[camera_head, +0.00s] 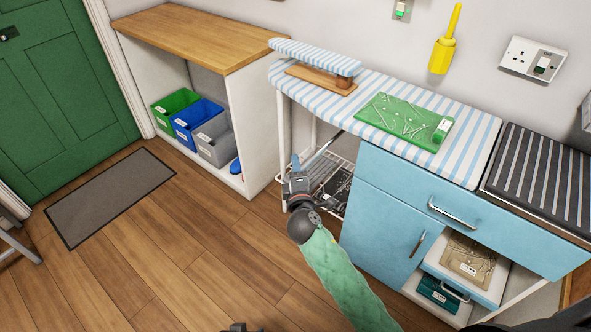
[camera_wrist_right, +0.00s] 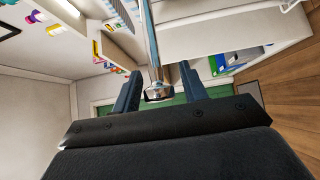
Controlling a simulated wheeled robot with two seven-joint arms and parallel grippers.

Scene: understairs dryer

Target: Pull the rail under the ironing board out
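The ironing board (camera_head: 335,100) has a blue-and-white striped cover and lies over the blue cabinet, its left end overhanging an open space. Under it, the rail (camera_head: 322,155) shows as a thin pale bar slanting down-left to my right gripper (camera_head: 301,176). In the right wrist view, the rail (camera_wrist_right: 151,40) ends in a shiny metal cap between the two dark fingers of that gripper (camera_wrist_right: 158,90). The fingers stand apart, with a gap on each side of the cap. Only a dark tip of my left gripper (camera_head: 240,328) shows at the bottom edge.
A wire rack (camera_head: 328,186) stands low under the board, beside the blue cabinet (camera_head: 385,215). A small sleeve board (camera_head: 318,58) and a green tray (camera_head: 402,122) lie on the striped top. A white shelf unit (camera_head: 256,125) with bins is left. The wooden floor in front is clear.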

